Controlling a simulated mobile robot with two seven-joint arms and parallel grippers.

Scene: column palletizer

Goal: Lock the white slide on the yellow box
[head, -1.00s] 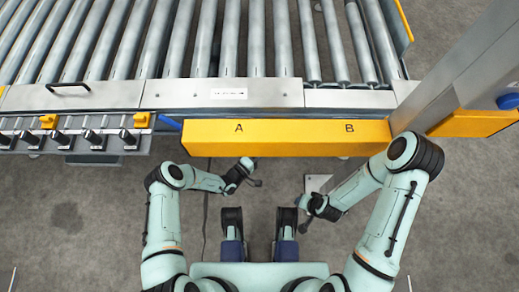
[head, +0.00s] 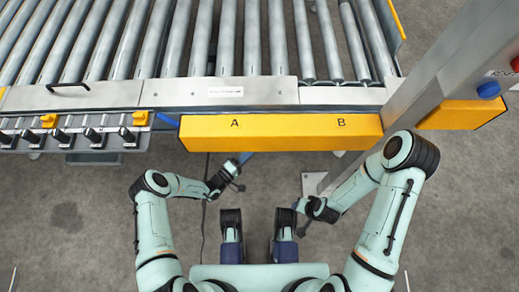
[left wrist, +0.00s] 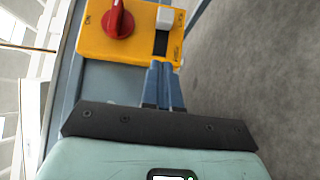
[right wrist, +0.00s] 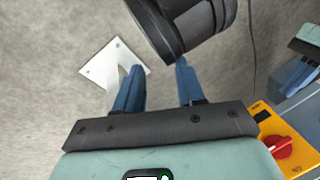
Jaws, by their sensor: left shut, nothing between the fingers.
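The yellow box (left wrist: 90,45) with a red rotary knob (left wrist: 118,20) shows at the top of the left wrist view. The white slide (left wrist: 164,18) sits at the far end of a dark slot (left wrist: 160,43) on its right side. My left gripper (left wrist: 163,66) is shut and empty, its blue fingertips just at the box's near edge below the slot. Whether they touch it I cannot tell. In the head view the box is hidden under the yellow beam. My right gripper (right wrist: 160,75) is open and empty. The box's corner (right wrist: 290,155) and knob show in the right wrist view.
A long yellow beam (head: 280,134) marked A and B runs along the front of the roller conveyor (head: 200,40). A grey column (head: 440,70) stands at the right. Valves (head: 60,135) line the left. The concrete floor around my arms is mostly clear.

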